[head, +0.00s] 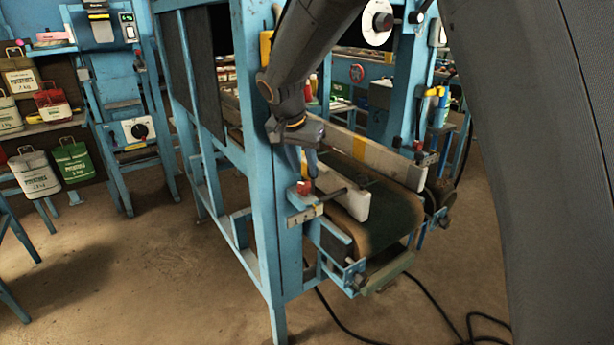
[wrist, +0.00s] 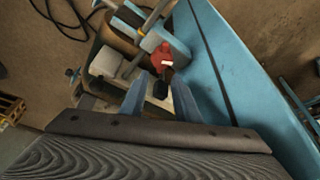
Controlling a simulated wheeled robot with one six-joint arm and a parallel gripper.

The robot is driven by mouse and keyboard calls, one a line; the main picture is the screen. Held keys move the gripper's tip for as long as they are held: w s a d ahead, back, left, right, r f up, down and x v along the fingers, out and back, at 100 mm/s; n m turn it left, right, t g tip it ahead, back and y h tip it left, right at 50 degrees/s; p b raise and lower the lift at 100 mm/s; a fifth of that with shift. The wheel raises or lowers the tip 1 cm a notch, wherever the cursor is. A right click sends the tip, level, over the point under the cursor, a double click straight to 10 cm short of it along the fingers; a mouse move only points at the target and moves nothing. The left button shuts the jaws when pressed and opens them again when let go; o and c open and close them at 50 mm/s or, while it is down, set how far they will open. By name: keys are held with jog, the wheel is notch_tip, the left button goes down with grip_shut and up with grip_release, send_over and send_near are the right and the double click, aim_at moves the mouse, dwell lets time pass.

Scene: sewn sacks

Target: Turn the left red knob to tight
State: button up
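The left red knob (head: 304,187) sits on a bracket on the near blue post of the conveyor, at the left guide rail's end. In the wrist view the red knob (wrist: 162,57) lies just beyond the fingertips, with a dark part below it. My gripper (head: 304,168) points down above the knob. In the wrist view my gripper (wrist: 160,88) has its two blue-grey fingers apart, with a gap between them. I cannot tell whether either finger touches the knob. A label plate (head: 305,215) is below the knob, its marks too small to read.
The conveyor belt (head: 385,215) runs back between pale guide rails. A second small red knob (head: 418,146) is at the right rail. The blue frame post (head: 272,190) stands close to my gripper. Sacks (head: 75,160) hang at the left. A black cable (head: 440,310) lies on the floor.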

aim_at(302, 187)
jog(key=shift+v, duration=1.6)
jog(key=shift+f, duration=0.1)
